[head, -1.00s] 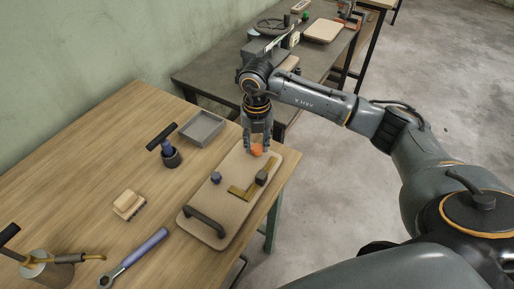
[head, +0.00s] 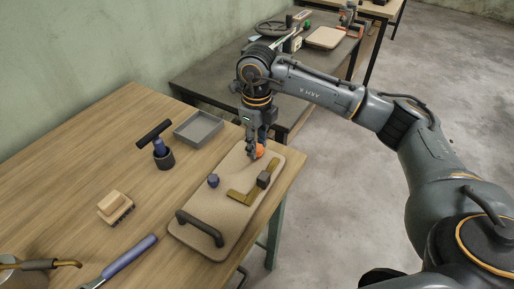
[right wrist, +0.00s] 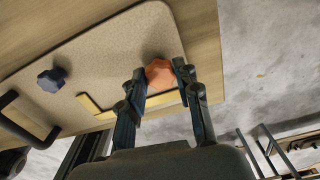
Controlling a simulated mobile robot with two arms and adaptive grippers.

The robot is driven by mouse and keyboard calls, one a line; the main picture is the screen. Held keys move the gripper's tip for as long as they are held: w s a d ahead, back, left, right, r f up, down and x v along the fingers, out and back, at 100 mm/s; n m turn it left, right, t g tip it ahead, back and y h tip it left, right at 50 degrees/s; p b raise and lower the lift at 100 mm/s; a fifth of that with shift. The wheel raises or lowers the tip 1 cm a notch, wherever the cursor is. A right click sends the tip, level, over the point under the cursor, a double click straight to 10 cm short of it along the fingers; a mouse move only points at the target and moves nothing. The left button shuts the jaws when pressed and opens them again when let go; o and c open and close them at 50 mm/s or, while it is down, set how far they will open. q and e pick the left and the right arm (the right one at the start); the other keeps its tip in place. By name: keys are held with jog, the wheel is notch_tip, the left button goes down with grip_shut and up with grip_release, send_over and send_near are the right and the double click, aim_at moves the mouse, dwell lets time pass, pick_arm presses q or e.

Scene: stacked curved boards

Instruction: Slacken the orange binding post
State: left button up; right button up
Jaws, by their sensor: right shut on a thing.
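The orange binding post (head: 260,150) is a lobed knob near the far end of a tan rounded board (head: 232,212) on the wooden table. My right gripper (head: 254,152) points down onto it and is shut on it. In the right wrist view the orange knob (right wrist: 159,73) sits between the two fingertips. The knob's lower part and shaft are hidden. My left gripper is out of view.
A black handle (head: 200,229) rises from the board's near end. A dark bench (head: 215,83) stands behind.

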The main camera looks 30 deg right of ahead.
jog(key=shift+n+b, duration=0.7)
jog(key=shift+n, duration=0.6)
jog(key=o, duration=1.1)
jog(key=shift+o, duration=0.2)
notch_tip(320, 180, up, 12)
